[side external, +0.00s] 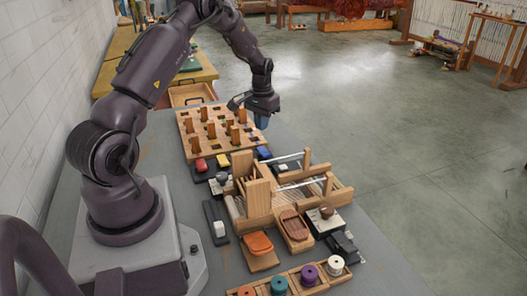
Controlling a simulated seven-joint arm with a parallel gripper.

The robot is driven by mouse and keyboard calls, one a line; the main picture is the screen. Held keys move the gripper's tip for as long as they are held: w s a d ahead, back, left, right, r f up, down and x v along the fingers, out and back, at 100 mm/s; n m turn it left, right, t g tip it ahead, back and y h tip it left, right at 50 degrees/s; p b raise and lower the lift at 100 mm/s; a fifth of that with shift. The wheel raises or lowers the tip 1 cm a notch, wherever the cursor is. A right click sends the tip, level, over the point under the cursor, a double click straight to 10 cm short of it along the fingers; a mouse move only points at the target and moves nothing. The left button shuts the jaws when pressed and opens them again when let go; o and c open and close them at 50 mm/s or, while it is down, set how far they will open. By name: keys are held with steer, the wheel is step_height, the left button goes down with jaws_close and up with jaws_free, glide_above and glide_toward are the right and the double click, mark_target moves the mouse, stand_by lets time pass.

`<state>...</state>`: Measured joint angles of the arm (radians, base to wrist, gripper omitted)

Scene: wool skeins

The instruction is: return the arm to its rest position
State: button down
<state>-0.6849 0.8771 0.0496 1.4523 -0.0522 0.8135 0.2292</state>
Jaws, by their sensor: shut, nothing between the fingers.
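My gripper (262,121) hangs at the end of my raised arm, pointing down. It is above the far right part of the wooden peg board (190,151), near its right edge. The fingers look small and blue-grey in this view, and they are shut with nothing held. The fingertips appear apart from the board, but their exact height over it is hard to judge.
Upright wooden blocks stand on the peg board. A wooden loom-like frame (258,195) stands nearer the camera, with coloured pieces around it. A rack of spools (307,276) lies at the front. An open wooden drawer (191,94) is behind the board. Open floor lies right.

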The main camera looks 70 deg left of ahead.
steer(key=shift+s+d+f, duration=0.2)
steer(key=shift+s+d, duration=0.05)
steer(key=s+d+r+m+t, duration=0.2)
steer(key=s+d+r, duration=0.3)
steer(key=d+r, duration=0.3)
steer(key=s+d+r+m+t, duration=0.1)
steer(key=s+d+r, duration=0.5)
steer(key=d, duration=0.7)
steer(key=s+d+r+m+t, duration=0.2)
steer(key=s+d+r, duration=0.3)
steer(key=d+r, duration=0.5)
steer(key=shift+s+d+r+m+t, duration=0.2)
steer(key=shift+r+m+t, duration=0.1)
steer(key=shift+r+m, duration=0.25)
